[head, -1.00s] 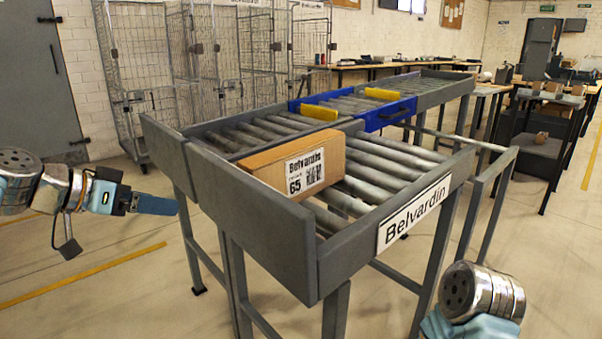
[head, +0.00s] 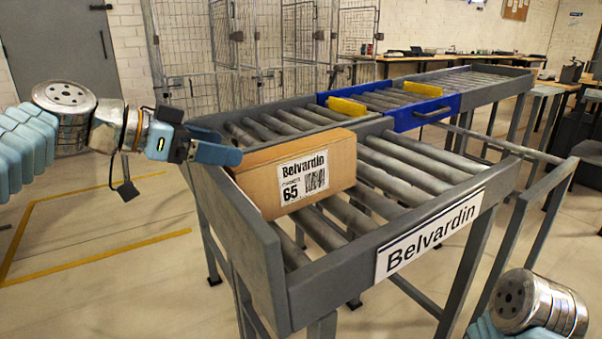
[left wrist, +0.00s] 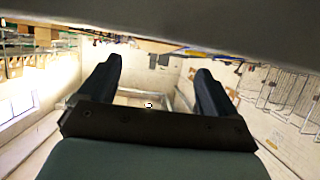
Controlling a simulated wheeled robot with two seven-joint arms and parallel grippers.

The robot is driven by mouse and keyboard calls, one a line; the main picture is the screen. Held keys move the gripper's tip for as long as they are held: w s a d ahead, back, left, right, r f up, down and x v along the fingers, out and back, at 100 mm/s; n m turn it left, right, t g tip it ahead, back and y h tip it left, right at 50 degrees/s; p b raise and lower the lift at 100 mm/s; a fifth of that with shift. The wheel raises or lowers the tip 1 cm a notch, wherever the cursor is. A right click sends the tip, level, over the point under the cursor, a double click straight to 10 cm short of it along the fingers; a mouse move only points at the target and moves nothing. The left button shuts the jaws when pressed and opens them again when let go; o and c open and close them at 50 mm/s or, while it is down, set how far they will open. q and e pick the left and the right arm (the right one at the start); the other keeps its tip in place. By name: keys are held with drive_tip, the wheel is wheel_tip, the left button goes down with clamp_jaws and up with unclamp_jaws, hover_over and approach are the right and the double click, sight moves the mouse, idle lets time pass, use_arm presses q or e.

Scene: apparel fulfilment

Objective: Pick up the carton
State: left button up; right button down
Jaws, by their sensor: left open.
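The carton (head: 294,174) is a brown box with a white label reading "Belvardin 65" and a barcode. It lies on the near end of the roller conveyor, close to the left end wall. My left gripper (head: 232,152) is just left of the carton's left end, at about the height of its top, empty. Whether it touches the carton cannot be told. In the left wrist view the two dark fingers (left wrist: 155,88) stand wide apart with nothing between them, and the carton is not seen there. My right arm shows at the lower right; its gripper is out of frame.
The conveyor's grey frame (head: 268,262) carries a "Belvardin" sign (head: 428,234) on its near side. A blue section (head: 410,120) with yellow blocks (head: 347,106) lies farther along. Wire cages (head: 190,60) stand behind. Bare rollers lie right of the carton, and the floor at left is clear.

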sight(262, 155)
use_arm(q)
drive_tip(key=x, duration=0.3)
drive_tip(key=shift+w+d+f, duration=0.1)
drive_tip(key=shift+d, duration=0.1)
drive_tip(key=x, duration=0.5)
drive_tip(key=shift+d+p, duration=0.25)
drive_tip(key=shift+p, duration=0.15)
drive_tip(key=shift+c, duration=0.4)
clamp_jaws()
